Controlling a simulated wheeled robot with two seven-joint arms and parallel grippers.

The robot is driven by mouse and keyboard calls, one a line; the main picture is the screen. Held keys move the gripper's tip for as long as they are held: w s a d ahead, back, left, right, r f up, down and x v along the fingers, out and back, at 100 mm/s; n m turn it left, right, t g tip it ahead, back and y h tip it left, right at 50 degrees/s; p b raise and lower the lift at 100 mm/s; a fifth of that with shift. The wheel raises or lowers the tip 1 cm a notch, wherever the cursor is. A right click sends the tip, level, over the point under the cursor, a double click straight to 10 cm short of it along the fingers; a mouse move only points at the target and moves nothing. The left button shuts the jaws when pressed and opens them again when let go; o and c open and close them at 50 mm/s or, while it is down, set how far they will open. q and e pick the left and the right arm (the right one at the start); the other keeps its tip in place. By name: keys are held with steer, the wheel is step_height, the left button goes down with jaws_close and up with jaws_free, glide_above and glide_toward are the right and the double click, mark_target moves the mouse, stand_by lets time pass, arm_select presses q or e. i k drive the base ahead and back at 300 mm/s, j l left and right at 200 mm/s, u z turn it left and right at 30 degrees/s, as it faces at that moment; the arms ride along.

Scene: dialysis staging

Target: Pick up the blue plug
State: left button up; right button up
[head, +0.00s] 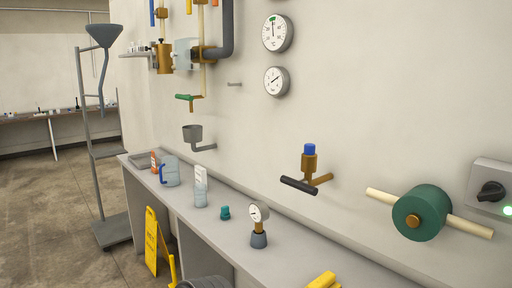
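A small bright blue piece (310,149) sits on top of a brass fitting (308,163) on the wall, right of centre and above the bench. It looks like the blue plug, though I cannot tell for certain. A black handle (299,186) and a brass stub (321,180) stick out below it. A small teal stopper-like piece (225,212) stands on the grey bench (285,262). Neither of my grippers is in view.
A yellow object (323,281) lies at the near edge. A green wheel (421,213) projects from the wall. A yellow floor sign (152,241) stands before the bench.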

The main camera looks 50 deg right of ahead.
mark_target(309, 149)
steer(key=i+u, duration=0.25)
steer(key=i, duration=0.6)
steer(key=i+u, duration=0.25)
steer(key=i, duration=0.6)
steer(key=z, duration=5.05)
